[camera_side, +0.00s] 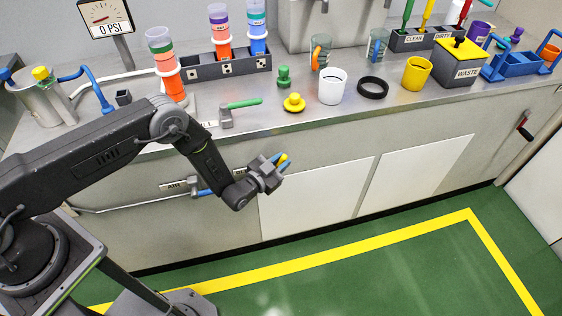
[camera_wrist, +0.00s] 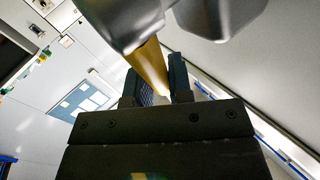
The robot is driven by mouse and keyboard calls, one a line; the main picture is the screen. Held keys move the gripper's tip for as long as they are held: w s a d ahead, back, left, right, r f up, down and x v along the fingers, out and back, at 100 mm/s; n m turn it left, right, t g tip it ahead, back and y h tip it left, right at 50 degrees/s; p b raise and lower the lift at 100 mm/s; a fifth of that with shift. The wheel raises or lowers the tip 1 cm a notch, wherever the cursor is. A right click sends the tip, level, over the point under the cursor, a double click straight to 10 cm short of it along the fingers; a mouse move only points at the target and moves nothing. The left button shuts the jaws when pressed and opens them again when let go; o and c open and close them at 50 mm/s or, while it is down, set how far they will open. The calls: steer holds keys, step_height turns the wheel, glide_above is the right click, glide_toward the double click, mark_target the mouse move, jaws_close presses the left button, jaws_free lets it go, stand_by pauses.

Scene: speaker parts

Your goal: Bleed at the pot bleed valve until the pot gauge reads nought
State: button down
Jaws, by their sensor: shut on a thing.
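The pot gauge (camera_side: 107,25) stands on a post at the back left and reads 0 PSI. The metal pot (camera_side: 42,102) is below it at the left end of the bench, with a yellow knob (camera_side: 40,73) on top. I cannot tell whether that knob is the bleed valve. My gripper (camera_side: 281,162) is in front of the bench, below the worktop edge and well away from the pot. It is shut on a small yellow thing (camera_side: 283,158). In the wrist view the yellow thing (camera_wrist: 152,66) is a tapered piece between the fingers; its far end is hidden by grey parts.
A green-handled lever (camera_side: 240,103) sits at the worktop's front edge beside a partly hidden label. Coloured cylinders stand in a dark rack (camera_side: 215,67) behind. A white cup (camera_side: 332,87), black ring (camera_side: 372,88) and yellow cup (camera_side: 416,74) are to the right. The green floor is clear.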

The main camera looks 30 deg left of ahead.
steer(key=w+d+f+m+g+y, duration=0.3)
steer(key=f+m+g+y, duration=0.1)
steer(key=f+g, duration=0.3)
steer(key=shift+m+g+y, duration=0.3)
steer(key=shift+g+y, duration=0.4)
steer(key=shift+g, duration=0.5)
steer(key=shift+f, duration=0.1)
stand_by(0.5)
steer(key=c, duration=1)
jaws_free()
steer(key=shift+c, duration=0.2)
steer(key=v, duration=1.3)
steer(key=shift+s+r, duration=0.2)
steer(key=shift+r, duration=0.2)
